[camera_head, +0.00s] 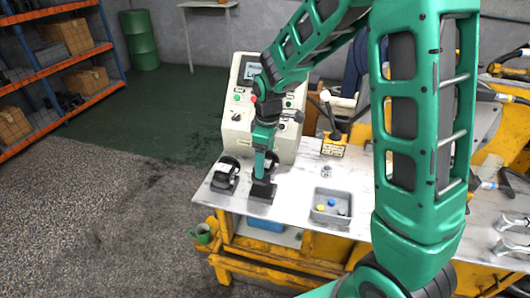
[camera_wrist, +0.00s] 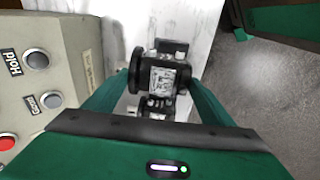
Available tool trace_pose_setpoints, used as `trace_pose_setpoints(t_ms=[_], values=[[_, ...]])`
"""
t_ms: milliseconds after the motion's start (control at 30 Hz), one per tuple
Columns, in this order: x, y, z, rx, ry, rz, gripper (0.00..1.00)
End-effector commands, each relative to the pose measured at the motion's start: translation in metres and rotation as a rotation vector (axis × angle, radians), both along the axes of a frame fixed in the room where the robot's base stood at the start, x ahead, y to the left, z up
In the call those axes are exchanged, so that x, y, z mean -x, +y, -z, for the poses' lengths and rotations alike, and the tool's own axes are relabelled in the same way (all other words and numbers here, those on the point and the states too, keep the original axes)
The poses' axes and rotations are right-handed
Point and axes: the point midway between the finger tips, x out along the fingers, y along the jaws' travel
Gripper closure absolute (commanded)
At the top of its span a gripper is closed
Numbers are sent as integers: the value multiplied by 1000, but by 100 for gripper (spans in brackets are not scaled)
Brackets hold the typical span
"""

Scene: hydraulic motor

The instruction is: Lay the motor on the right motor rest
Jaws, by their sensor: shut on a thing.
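The motor is black, with a round flange and a pale label. In the wrist view the motor (camera_wrist: 163,78) lies across between the fingers of my gripper (camera_wrist: 158,82), which is shut on it. In the head view my gripper (camera_head: 263,172) points down over the table's left end, and the motor (camera_head: 271,163) is partly hidden by the fingers. A dark square block (camera_head: 263,193) shows just in front of and below it; I cannot tell if it is the right motor rest, or whether the motor touches it. A similar black motor (camera_head: 225,173) lies to the left.
The white table (camera_head: 290,205) carries a grey bin (camera_head: 331,206) with small coloured parts, right of my gripper. A control console (camera_head: 243,133) stands close behind. A yellow-based lever device (camera_head: 333,145) is at the back. Bare table lies between gripper and bin.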

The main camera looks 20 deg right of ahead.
Motion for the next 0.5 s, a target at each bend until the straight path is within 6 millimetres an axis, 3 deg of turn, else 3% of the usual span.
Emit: trace_pose_setpoints(t_ms=[500], values=[[0,1,40,-1,-2,-1,84]])
